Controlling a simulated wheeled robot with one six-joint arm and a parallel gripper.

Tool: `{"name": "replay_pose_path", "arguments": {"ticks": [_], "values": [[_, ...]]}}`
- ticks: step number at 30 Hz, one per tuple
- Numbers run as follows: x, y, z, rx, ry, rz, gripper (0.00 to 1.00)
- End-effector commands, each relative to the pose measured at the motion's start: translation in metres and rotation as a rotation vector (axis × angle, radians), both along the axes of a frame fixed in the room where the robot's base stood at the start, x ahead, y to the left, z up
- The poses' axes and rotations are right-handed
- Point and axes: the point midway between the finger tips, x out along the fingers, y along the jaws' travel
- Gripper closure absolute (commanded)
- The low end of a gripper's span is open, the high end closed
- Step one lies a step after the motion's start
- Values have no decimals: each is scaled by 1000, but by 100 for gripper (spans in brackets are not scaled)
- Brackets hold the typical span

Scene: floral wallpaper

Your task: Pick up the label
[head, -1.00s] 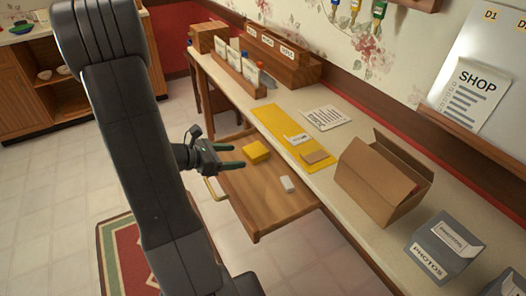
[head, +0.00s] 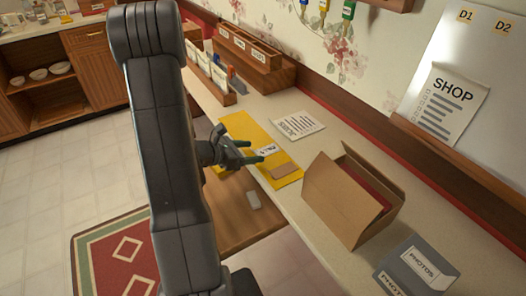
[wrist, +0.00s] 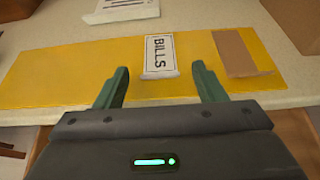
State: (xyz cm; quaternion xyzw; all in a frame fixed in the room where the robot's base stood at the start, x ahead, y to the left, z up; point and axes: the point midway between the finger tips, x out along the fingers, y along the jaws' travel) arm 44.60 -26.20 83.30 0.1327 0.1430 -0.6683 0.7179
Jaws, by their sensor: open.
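The label (wrist: 159,55) is a small white card reading "BILLS". It lies on the yellow mat (wrist: 50,75) on the counter, and its near edge looks slightly curled. In the head view the label (head: 266,150) is partly behind my gripper (head: 262,155). In the wrist view my gripper (wrist: 160,88) is open and empty. Its two green fingers point toward the mat, one on each side of the label's near end, with gaps on both sides.
A brown card piece (wrist: 236,52) lies on the mat right of the label. A printed sheet (head: 297,125) lies behind. An open cardboard box (head: 335,205) stands to the right.

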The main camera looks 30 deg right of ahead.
Motion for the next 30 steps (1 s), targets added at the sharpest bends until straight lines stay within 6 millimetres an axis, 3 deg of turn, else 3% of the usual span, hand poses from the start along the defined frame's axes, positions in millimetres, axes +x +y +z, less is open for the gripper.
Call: {"name": "replay_pose_path", "arguments": {"ticks": [7,15,23,30], "values": [[0,-1,0,0,0,1,36],[0,-1,0,0,0,1,84],[0,-1,1,0,-1,1,84],[1,-1,27,-1,-6,1,84]]}}
